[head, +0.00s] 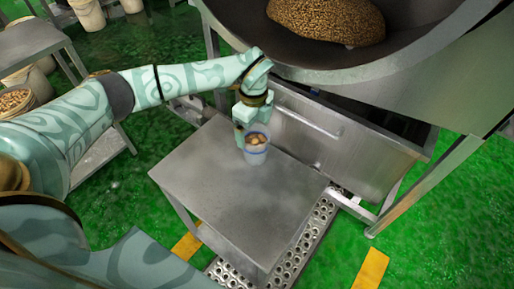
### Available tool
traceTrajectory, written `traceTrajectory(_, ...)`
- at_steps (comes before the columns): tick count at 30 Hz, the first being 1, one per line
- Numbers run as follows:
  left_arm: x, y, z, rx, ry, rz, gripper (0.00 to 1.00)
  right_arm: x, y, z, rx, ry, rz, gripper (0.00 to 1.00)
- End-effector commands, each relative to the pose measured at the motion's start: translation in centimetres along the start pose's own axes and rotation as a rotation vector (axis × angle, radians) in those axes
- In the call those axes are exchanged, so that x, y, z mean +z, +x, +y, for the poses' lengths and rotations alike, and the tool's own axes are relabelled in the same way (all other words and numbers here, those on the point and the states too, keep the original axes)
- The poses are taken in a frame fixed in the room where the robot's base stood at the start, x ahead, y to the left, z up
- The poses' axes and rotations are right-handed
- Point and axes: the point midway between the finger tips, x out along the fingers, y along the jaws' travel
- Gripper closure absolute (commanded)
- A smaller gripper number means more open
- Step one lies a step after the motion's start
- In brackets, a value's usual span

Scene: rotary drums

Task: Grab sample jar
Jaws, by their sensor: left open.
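The sample jar (256,155) is a small clear cup with a blue band near its rim and brownish pieces inside. It stands upright on a grey metal table (220,205), near the table's far edge. My left gripper (247,139) is open, pointing down right at the jar's left and far side. Its fingers overlap the jar's upper edge in the head view. I cannot tell whether they touch the jar. My right gripper is not in view.
A large rotary drum (400,60) with brown grain overhangs behind the table. A metal drawer (335,140) sits below it. A perforated drain grate (305,240) runs along the table's right side. Side tables and buckets (28,97) stand at left. The near tabletop is clear.

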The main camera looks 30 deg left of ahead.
Motion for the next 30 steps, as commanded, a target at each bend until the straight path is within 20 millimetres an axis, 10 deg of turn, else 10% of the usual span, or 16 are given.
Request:
traceTrajectory(14,-0.5,7.0,0.1,0.003,0.002,0.004,0.07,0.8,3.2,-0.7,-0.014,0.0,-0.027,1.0)
traceTrajectory(21,-0.5,7.1,0.1,-0.002,0.001,0.003,0.07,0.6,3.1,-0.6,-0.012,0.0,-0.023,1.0)
traceTrajectory(30,-0.5,7.1,0.1,-0.003,0.002,0.004,0.7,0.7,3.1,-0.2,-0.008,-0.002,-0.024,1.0)
